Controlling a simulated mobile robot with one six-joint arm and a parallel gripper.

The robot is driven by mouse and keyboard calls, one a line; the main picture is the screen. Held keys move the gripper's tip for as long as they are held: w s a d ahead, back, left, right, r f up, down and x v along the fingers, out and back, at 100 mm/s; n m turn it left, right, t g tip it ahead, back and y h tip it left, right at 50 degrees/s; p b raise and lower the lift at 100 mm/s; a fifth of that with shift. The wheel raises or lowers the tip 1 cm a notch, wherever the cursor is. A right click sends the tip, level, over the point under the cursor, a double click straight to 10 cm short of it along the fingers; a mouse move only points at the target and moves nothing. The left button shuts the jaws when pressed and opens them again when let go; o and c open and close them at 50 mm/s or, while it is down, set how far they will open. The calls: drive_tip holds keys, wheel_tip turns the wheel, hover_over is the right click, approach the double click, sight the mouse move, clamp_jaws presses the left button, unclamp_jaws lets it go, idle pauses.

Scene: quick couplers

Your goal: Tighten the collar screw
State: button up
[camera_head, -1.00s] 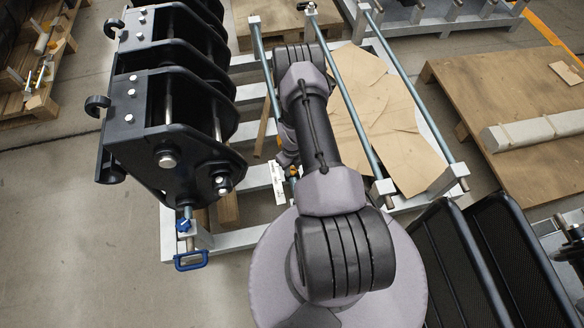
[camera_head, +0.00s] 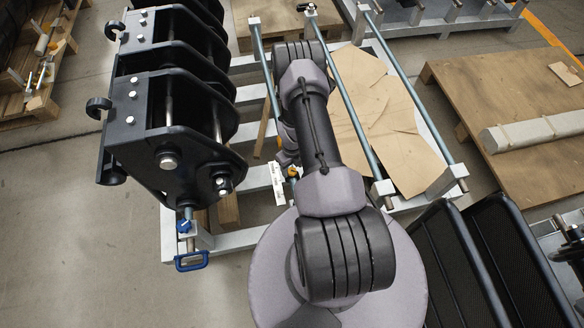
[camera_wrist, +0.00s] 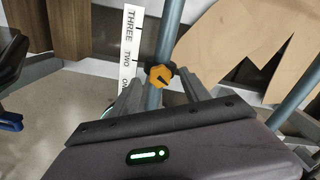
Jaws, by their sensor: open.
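The collar screw has an orange knob (camera_wrist: 161,77) with a dark mark on its face. It sits on a dark collar (camera_wrist: 174,68) around an upright steel rod (camera_wrist: 171,35) in the wrist view. The orange knob also shows small in the head view (camera_head: 293,172), beside my arm. My gripper (camera_wrist: 160,88) is open, with one finger on each side of the rod just below the knob. Whether a finger touches the knob or rod, I cannot tell. In the head view my arm largely hides the gripper.
A white scale strip (camera_wrist: 129,40) reading THREE and TWO stands left of the rod. A black bracketed machine part (camera_head: 170,130) rises at left, with a blue knob (camera_head: 184,226) and blue handle (camera_head: 191,261) below. Brown cardboard (camera_head: 385,120) lies on the grey frame at right.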

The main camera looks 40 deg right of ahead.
wheel_tip(320, 180, up, 16)
drive_tip(key=p, duration=0.5)
drive_tip(key=shift+p, duration=0.4)
